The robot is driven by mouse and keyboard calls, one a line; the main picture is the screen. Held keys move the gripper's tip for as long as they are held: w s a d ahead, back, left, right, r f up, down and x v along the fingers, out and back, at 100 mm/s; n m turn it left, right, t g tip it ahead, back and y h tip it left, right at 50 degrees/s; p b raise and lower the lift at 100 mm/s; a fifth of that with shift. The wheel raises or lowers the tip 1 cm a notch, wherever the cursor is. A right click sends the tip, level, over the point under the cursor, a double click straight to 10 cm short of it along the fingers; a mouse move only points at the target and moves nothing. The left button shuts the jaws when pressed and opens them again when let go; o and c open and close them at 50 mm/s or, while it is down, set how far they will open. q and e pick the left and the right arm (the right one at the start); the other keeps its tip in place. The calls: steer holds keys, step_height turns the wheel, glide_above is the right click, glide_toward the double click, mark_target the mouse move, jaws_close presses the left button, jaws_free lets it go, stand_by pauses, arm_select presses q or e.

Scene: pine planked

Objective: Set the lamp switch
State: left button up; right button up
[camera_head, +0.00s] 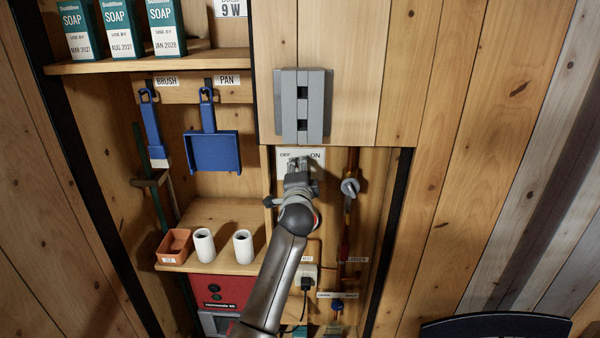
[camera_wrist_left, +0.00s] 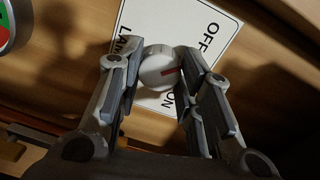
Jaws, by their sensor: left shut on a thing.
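The lamp switch is a white round knob (camera_wrist_left: 158,68) with a red mark, on a white plate (camera_wrist_left: 215,25) lettered OFF, ON and partly hidden LAM. In the left wrist view the red mark points to the right, roughly between OFF and ON. My left gripper (camera_wrist_left: 158,80) is shut on the knob, one finger on each side. In the head view my left gripper (camera_head: 298,165) reaches up to the plate (camera_head: 286,155) and hides the knob. My right gripper is in neither view.
A grey fixture (camera_head: 303,90) sits on the wood panel just above the plate. A grey valve-like knob (camera_head: 350,187) is on a pipe to the right. A blue brush (camera_head: 150,120), a blue pan (camera_head: 212,150), and white cups (camera_head: 243,246) are left.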

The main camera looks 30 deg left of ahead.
arm_select(q)
steer(key=shift+f, duration=0.1)
stand_by(0.4)
steer(key=o, duration=1.1)
steer(key=shift+c, duration=0.2)
steer(key=v, duration=1.2)
